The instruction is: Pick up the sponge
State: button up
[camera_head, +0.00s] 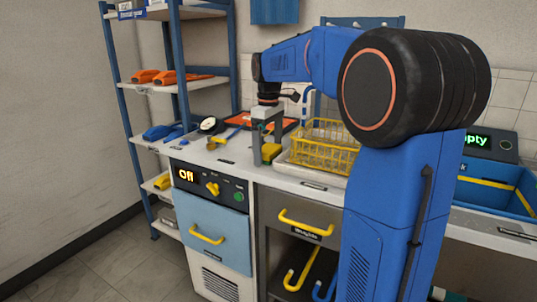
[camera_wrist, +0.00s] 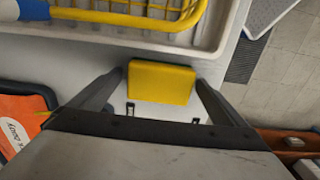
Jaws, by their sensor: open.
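The sponge is a yellow block (camera_wrist: 161,82) on the white counter, lying between my two fingertips in the wrist view. In the head view it shows as a small yellow block with a green part (camera_head: 270,152), partly hidden by my near finger. My gripper (camera_wrist: 161,86) points down with its fingers on either side of the sponge. It is open, with a finger close to each end; whether either touches is hard to tell. In the head view my gripper (camera_head: 266,148) is low over the counter.
A yellow wire basket (camera_head: 325,147) stands in a white tray (camera_wrist: 205,45) close beside the sponge. An orange tray (camera_head: 285,124) and a round gauge (camera_head: 208,125) lie further back and left. The counter's front edge is near. A blue shelf rack (camera_head: 185,70) stands left.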

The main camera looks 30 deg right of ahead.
aim_at(269, 148)
jog(key=c, duration=1.1)
notch_tip(269, 148, up, 10)
jog(key=o, duration=0.5)
jog(key=shift+c, duration=0.2)
jog(key=c, duration=0.4)
jog(key=shift+r, duration=0.1)
